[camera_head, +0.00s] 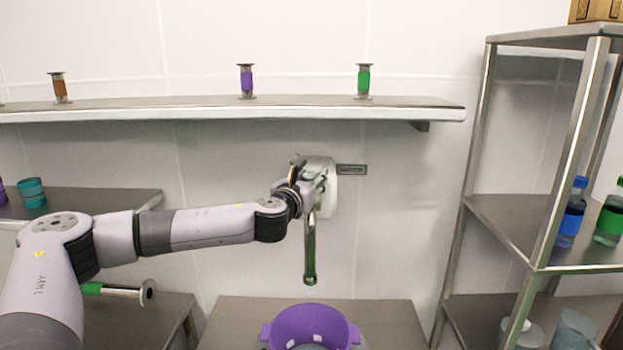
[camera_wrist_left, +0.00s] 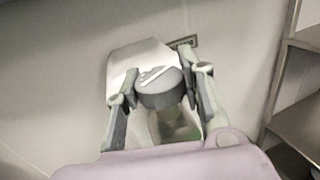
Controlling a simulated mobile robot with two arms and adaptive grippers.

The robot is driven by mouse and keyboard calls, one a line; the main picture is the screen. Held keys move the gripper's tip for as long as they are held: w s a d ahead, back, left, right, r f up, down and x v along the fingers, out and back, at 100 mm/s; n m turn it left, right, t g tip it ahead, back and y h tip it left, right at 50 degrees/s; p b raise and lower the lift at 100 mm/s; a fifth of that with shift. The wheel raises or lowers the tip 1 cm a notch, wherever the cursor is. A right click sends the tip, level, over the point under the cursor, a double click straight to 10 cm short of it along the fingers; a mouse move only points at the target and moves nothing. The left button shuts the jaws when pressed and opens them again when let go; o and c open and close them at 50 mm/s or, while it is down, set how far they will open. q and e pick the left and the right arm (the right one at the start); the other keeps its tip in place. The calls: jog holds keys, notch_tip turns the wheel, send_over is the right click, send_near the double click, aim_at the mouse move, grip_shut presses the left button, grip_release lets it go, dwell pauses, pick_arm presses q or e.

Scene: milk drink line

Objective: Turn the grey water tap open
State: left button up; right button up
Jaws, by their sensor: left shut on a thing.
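The grey water tap is mounted on the wall, with a pale round body (camera_head: 325,196) and a metal spout (camera_head: 310,252) hanging down. My left gripper (camera_head: 311,186) is at the tap's front and hides part of it. In the left wrist view, a grey round knob (camera_wrist_left: 160,90) sits between the two fingers of the left gripper (camera_wrist_left: 167,80), which is shut on it. I cannot tell from the knob how far it is turned. My right gripper is not in view.
A purple pot (camera_head: 310,326) stands below the spout on a metal table (camera_head: 235,318). A wall shelf (camera_head: 200,112) with several colour-banded cylinders runs above the arm. A metal rack (camera_head: 497,205) with bottles stands at right. Teal cup (camera_head: 32,193) at left.

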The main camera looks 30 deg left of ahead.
pick_arm(q)
jog(key=n+g+y, duration=0.2)
jog(key=n+y, duration=0.1)
jog(key=y, duration=0.1)
jog(key=n+g+y, duration=0.2)
jog(key=n+y, duration=0.1)
jog(key=y, duration=0.1)
jog(key=shift+d+f+g+y, duration=0.15)
jog(key=shift+g+y, duration=0.15)
jog(key=shift+g, duration=0.1)
jog(key=n+g+y, duration=0.3)
jog(key=g, duration=0.1)
jog(key=shift+n, duration=0.4)
jog(key=shift+n+g+y, duration=0.7)
jog(key=shift+n+g, duration=0.6)
jog(key=shift+g, duration=0.8)
jog(key=shift+a+r, duration=0.2)
jog(key=shift+r, duration=0.05)
jog(key=o, duration=1.2)
jog(key=shift+f, duration=0.1)
jog(key=shift+c, duration=0.2)
jog(key=shift+d, duration=0.1)
